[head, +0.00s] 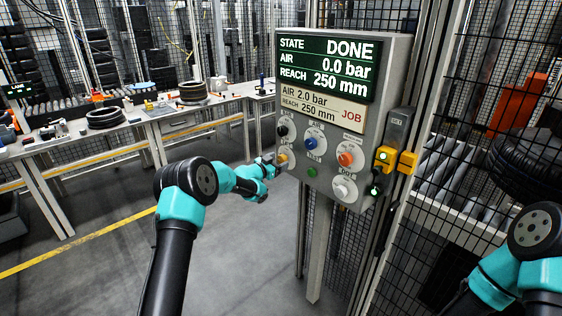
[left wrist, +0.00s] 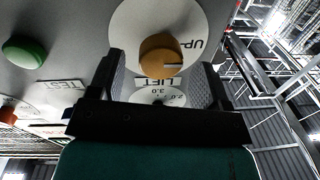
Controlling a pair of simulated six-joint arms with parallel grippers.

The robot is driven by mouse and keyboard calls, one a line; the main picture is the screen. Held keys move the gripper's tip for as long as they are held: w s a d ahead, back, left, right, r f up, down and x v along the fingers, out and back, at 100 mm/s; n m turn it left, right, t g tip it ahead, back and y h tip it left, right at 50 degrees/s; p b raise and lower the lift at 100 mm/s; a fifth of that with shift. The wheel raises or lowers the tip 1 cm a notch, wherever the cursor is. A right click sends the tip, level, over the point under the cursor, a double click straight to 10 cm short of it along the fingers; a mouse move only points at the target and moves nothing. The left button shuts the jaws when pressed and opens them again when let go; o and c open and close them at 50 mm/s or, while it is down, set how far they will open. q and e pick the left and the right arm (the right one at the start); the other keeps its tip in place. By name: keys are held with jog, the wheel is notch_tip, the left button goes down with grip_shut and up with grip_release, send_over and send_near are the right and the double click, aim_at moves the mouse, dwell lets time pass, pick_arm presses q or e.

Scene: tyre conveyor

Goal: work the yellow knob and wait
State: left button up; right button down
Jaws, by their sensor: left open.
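The yellow knob (left wrist: 161,55) is an orange-yellow dial on a white round plate, labelled LIFT and UP in the left wrist view. In the head view the knob (head: 282,158) sits at the lower left of the grey control panel (head: 392,62). My left gripper (head: 272,163) is right at it. In the left wrist view my left gripper (left wrist: 160,75) is open, with one finger on each side of the knob; I cannot tell whether they touch it. The panel screen (head: 327,67) reads STATE DONE, AIR 0.0 bar, REACH 250 mm. My right gripper is out of view.
The panel also has black (head: 282,131), blue (head: 310,144), orange (head: 346,159), white (head: 342,191) and green (head: 312,172) controls. A mesh fence (head: 480,90) stands on the right. Workbenches (head: 150,115) with tyres stand behind on the left. The floor between is clear.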

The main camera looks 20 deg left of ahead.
pick_arm(q)
jog(key=shift+x, duration=1)
jog(key=shift+c, duration=0.4)
jog(key=c, duration=0.8)
jog(key=shift+c, duration=0.2)
